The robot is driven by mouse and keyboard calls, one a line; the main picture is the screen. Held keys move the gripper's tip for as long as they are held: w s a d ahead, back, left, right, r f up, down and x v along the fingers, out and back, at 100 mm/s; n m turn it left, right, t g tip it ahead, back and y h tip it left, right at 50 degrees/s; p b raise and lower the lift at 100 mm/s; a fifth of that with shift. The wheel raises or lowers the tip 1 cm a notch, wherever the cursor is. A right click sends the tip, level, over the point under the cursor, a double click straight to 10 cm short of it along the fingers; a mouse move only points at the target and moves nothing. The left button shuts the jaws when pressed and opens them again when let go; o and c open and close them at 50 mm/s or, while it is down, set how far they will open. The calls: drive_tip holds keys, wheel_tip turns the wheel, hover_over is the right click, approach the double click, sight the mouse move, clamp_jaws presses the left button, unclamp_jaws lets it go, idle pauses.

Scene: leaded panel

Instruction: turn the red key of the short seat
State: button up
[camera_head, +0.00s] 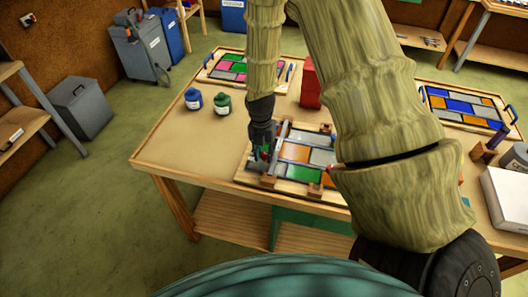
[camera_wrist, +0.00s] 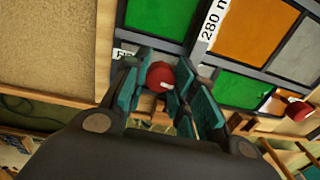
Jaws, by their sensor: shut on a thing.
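My gripper (camera_head: 262,150) is at the left edge of the leaded panel (camera_head: 297,152), pointing down. In the wrist view its teal fingers (camera_wrist: 164,72) stand on both sides of a round red key (camera_wrist: 159,75) and are shut on it. A second red key (camera_wrist: 299,110) shows to the right, apart from the fingers; in the head view it is beside my arm (camera_head: 336,167). The panel has orange, green and grey panes. A strip marked "280 m" (camera_wrist: 213,20) lies along it. A label by the held key is partly hidden by a finger. I cannot read which seat the key belongs to.
The wooden bench (camera_head: 180,135) is clear to the left of the panel. Blue (camera_head: 193,99) and green (camera_head: 223,104) jars and a red box (camera_head: 310,85) stand behind. Other coloured panels lie at back left (camera_head: 228,68) and right (camera_head: 462,106). My arm hides the bench's middle.

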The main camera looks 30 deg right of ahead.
drive_tip(key=m, duration=0.8)
drive_tip(key=shift+m, duration=0.3)
drive_tip(key=m, duration=0.4)
drive_tip(key=shift+d+m+y, duration=0.1)
drive_tip(key=shift+m+y, duration=0.2)
drive_tip(key=m, duration=0.4)
drive_tip(key=shift+r+b, duration=0.1)
drive_tip(key=shift+b, duration=0.25)
drive_tip(key=m, duration=0.5)
drive_tip(key=shift+w, duration=0.1)
drive_tip(key=m, duration=0.3)
drive_tip(key=shift+m, duration=0.3)
drive_tip(key=m, duration=0.4)
drive_tip(key=shift+t, duration=0.3)
drive_tip(key=m, duration=0.4)
drive_tip(key=shift+m, duration=0.3)
